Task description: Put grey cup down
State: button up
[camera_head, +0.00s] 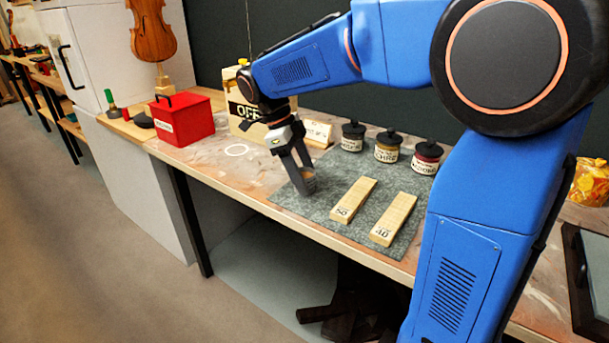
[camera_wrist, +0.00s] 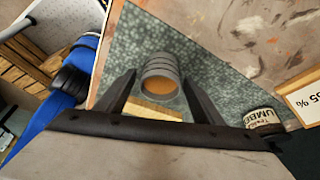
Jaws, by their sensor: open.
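The grey cup (camera_wrist: 160,66) is ribbed and holds something amber-brown. In the wrist view it is between my two fingers, with the grey mat around it. My gripper (camera_wrist: 160,80) is open, with one finger on each side of the cup and a gap showing at each side. In the head view my gripper (camera_head: 304,186) points down at the left part of the grey mat (camera_head: 325,228). There its fingers largely hide the cup, and I cannot tell if its base touches the mat.
Two labelled wooden blocks (camera_head: 353,199) (camera_head: 396,218) lie on the mat right of my gripper. Several lidded jars (camera_head: 387,150) stand behind them. A red box (camera_head: 182,122) and an "OFF" box (camera_head: 246,96) are to the left. A white ring (camera_head: 238,150) marks clear bench.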

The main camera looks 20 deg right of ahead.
jog(key=v, duration=1.2)
jog(key=shift+r, duration=0.2)
jog(key=shift+d, duration=0.1)
